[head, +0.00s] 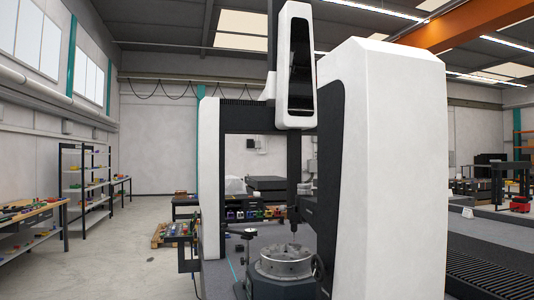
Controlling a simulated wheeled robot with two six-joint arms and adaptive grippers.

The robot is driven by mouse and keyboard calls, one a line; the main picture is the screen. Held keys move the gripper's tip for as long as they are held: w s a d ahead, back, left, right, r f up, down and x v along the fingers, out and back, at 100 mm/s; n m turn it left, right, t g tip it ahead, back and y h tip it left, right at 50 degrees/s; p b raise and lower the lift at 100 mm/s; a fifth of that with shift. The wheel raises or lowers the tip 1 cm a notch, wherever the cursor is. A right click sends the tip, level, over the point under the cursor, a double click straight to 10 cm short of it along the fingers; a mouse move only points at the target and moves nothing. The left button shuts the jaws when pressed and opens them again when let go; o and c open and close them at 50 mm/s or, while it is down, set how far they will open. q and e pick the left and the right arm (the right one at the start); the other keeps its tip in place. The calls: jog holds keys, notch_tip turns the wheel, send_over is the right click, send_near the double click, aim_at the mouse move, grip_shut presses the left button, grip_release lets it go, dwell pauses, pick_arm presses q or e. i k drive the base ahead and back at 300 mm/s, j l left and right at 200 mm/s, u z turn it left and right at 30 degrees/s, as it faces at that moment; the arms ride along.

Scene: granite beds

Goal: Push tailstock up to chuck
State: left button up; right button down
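A round grey metal chuck or rotary table (285,264) sits on a dark base on the granite bed of a large measuring machine, low in the middle of the head view. A dark vertical probe column (294,185) hangs above it. A dark handwheel (318,268) shows at its right, partly hidden by the white machine column. A small dark piece on a stand (243,236) is to the left of the chuck; I cannot tell whether it is the tailstock. No tailstock is clearly recognisable. Neither of my grippers shows.
The white right column (385,165) of the machine blocks much of the right side. The left column (209,180) stands beyond the bed. Shelves (85,185) and benches with coloured parts line the left wall. The concrete floor (125,250) at left is mostly open.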

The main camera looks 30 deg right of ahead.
aim_at(382, 106)
jog(key=z, duration=1.5)
